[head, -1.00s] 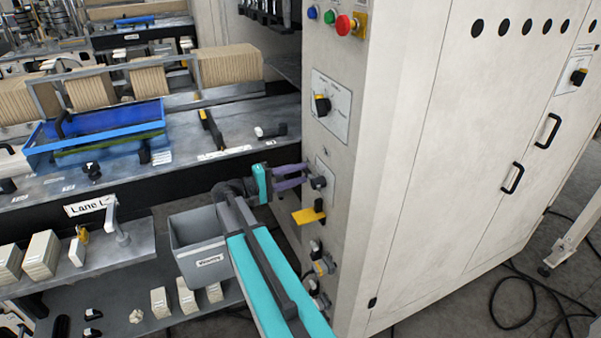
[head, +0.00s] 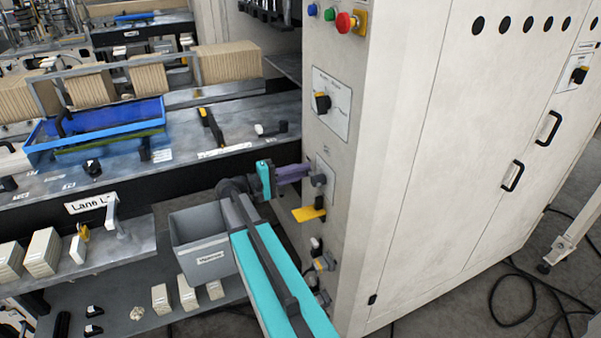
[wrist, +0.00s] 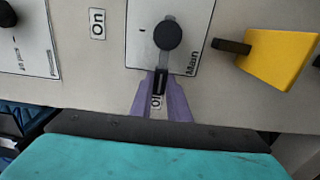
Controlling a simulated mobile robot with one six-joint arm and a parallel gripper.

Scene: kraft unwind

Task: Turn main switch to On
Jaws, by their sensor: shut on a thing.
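The main switch (head: 318,180) sits on a small plate on the cabinet's narrow side. In the wrist view its round dark knob (wrist: 168,35) has a lever (wrist: 161,78) pointing down in the picture, toward a label partly hidden between my fingers. The "On" label (wrist: 97,22) is to the left of the switch plate, and "Main" is printed at the plate's right. My gripper (head: 308,170) reaches in from the left with purple fingers. It is shut on the switch's lever, one finger on each side.
A yellow tab (head: 308,214) sticks out just below the switch. Another rotary switch (head: 322,102) and a red button (head: 346,23) are above. A grey bin (head: 202,240) hangs left of my arm. The lane table (head: 235,125) lies farther left.

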